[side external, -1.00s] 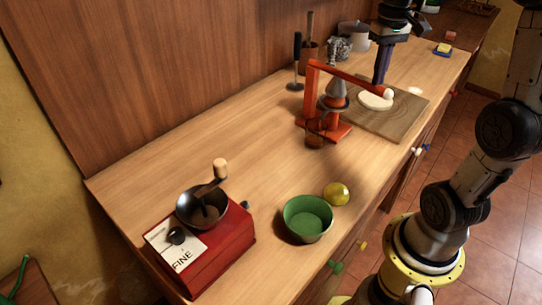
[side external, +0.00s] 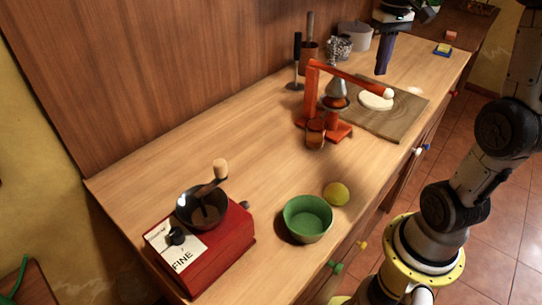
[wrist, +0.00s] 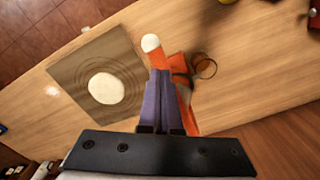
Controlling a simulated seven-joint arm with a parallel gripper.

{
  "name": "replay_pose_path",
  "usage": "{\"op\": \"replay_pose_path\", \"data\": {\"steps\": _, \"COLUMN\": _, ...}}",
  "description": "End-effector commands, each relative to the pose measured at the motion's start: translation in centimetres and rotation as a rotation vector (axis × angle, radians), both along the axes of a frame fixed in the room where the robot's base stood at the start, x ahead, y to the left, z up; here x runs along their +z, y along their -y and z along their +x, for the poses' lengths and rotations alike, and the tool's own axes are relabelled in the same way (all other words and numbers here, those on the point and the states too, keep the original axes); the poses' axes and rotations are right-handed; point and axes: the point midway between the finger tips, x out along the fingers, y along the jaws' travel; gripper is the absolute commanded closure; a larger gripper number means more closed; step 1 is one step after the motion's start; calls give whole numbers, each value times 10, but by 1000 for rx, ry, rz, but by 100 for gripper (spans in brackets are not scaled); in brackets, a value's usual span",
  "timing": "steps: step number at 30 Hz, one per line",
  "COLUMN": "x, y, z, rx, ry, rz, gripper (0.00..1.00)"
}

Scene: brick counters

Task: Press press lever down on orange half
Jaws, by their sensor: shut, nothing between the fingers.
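The orange-red press (side external: 311,92) stands on the counter by the wooden board. Its lever (side external: 352,75) slopes gently down to the right and ends in a white knob (side external: 388,93). A grey cone (side external: 337,87) hangs under the lever, over a reddish-orange piece in the cup below; I cannot tell clearly whether this is the orange half. A small glass (side external: 315,139) stands at the press's front. My gripper (side external: 381,72) is shut and empty, above the knob end and apart from it. In the wrist view its purple fingers (wrist: 165,85) partly cover the lever, beside the knob (wrist: 150,43).
A wooden board (side external: 402,117) with a pale round piece (side external: 375,101) lies right of the press. A green bowl (side external: 307,218), a yellow fruit (side external: 336,193) and a red grinder (side external: 215,248) stand nearer. Dark upright tools (side external: 297,62) and a grey pot (side external: 354,36) are behind.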

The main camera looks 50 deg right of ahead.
Motion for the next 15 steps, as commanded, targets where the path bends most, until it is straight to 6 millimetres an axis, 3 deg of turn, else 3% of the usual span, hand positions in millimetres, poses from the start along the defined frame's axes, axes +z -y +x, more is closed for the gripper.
{"op": "replay_pose_path", "data": {"steps": 15, "x": 42, "y": 0, "z": 0, "rx": 0, "ry": 3, "rz": -3, "gripper": 100}}
